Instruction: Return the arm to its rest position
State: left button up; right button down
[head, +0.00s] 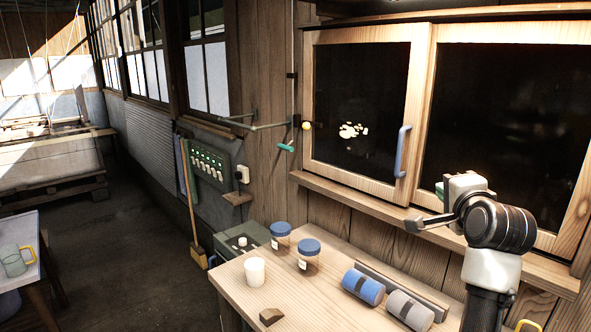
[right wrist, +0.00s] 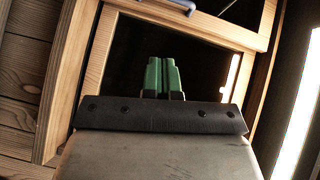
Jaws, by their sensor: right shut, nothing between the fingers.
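My right arm (head: 495,226) stands at the right of the head view, in front of the wooden-framed sliding window. Its gripper (head: 440,190) is partly hidden behind the wrist, with a bit of green finger showing. In the right wrist view the two green fingers of this gripper (right wrist: 162,76) are together with nothing between them. They point toward a dark pane (right wrist: 200,60) in a wooden frame. My left gripper is not in view.
A wooden table (head: 235,283) holds a white cup (head: 254,271), two blue-lidded jars (head: 308,257), a blue roll (head: 363,287) and a grey roll (head: 410,310). The window frame (head: 419,100) has a blue handle (head: 402,151). A ledge (head: 350,206) runs beneath. Open floor (head: 135,240) lies left.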

jog(key=s+a+f+n+g, duration=0.25)
jog(key=s+f+n, duration=0.35)
jog(key=f, duration=0.7)
jog(key=s+a+f+n+g, duration=0.1)
jog(key=s+f+n+g, duration=0.25)
jog(key=s+f, duration=0.65)
jog(key=s+a+f+n+g+y, duration=0.15)
jog(key=s+f+n+g, duration=0.3)
jog(key=s+f, duration=0.5)
jog(key=s+a+f+n+g+h, duration=0.1)
jog(key=s+a+f+n+g, duration=0.35)
jog(key=s, duration=0.85)
notch_tip(320, 180, down, 28)
jog(key=d+b, duration=0.1)
jog(key=b, duration=0.1)
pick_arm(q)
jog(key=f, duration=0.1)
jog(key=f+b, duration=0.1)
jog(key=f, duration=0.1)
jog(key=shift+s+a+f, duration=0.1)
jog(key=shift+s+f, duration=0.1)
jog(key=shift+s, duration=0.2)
pick_arm(e)
jog(key=s+d+f, duration=0.3)
jog(key=s+f, duration=1.3)
jog(key=f, duration=0.3)
jog(key=shift+s+n+g, duration=0.35)
jog(key=shift+s+g, duration=0.05)
